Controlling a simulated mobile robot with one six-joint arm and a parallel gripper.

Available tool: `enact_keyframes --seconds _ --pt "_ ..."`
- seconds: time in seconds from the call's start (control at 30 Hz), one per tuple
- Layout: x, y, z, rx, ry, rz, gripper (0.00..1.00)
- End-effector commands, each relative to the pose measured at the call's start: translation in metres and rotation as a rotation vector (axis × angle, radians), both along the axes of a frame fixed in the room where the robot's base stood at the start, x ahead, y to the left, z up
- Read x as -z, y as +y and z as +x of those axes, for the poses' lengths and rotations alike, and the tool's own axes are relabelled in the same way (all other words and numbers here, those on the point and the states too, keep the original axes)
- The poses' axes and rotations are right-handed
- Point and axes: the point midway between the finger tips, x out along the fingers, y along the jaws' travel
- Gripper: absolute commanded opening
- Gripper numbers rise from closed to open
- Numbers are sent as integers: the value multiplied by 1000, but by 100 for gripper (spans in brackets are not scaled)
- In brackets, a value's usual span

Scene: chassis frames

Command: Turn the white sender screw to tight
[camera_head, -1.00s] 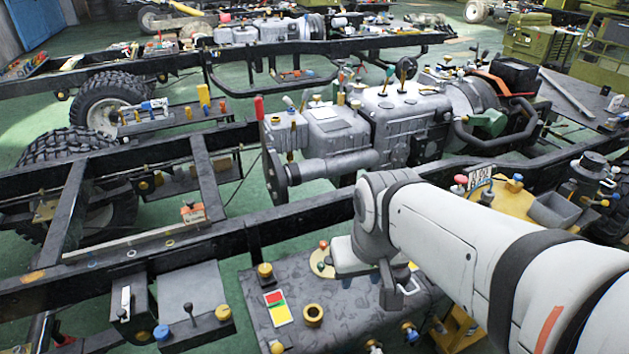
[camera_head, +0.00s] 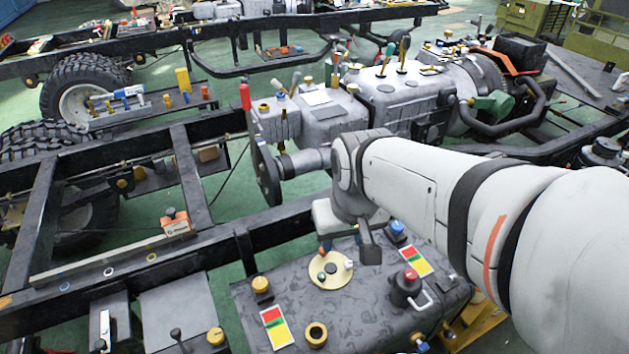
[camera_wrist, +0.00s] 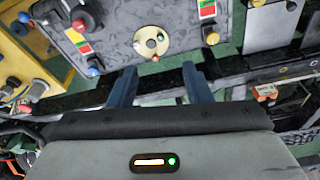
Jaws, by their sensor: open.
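The round cream sender plate (camera_head: 331,284) lies on the dark grey tank top (camera_head: 290,310). A small white screw (camera_head: 348,264) stands at its right edge, beside a dark centre piece and an orange-brown knob (camera_head: 323,252). My gripper is just beyond and above the plate in the head view, with one dark finger (camera_head: 370,250) showing. In the wrist view my gripper (camera_wrist: 160,78) is open and empty, its two blue-grey fingers apart. The plate (camera_wrist: 152,42) shows ahead of and between them. The screw is too small to make out clearly there.
A red-topped knob (camera_head: 407,287) and a blue cap (camera_head: 397,230) rise from the tank right of the plate. Yellow caps (camera_head: 261,286) stand on its left. A black frame rail (camera_head: 215,247) runs behind the tank, with the engine (camera_head: 400,95) beyond.

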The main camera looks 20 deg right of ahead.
Motion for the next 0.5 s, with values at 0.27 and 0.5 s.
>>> enact_keyframes --seconds 0.27,0.5 --pt "95 -32 73 86 94 7 45" --pt "191 -68 131 169 167 18 45"
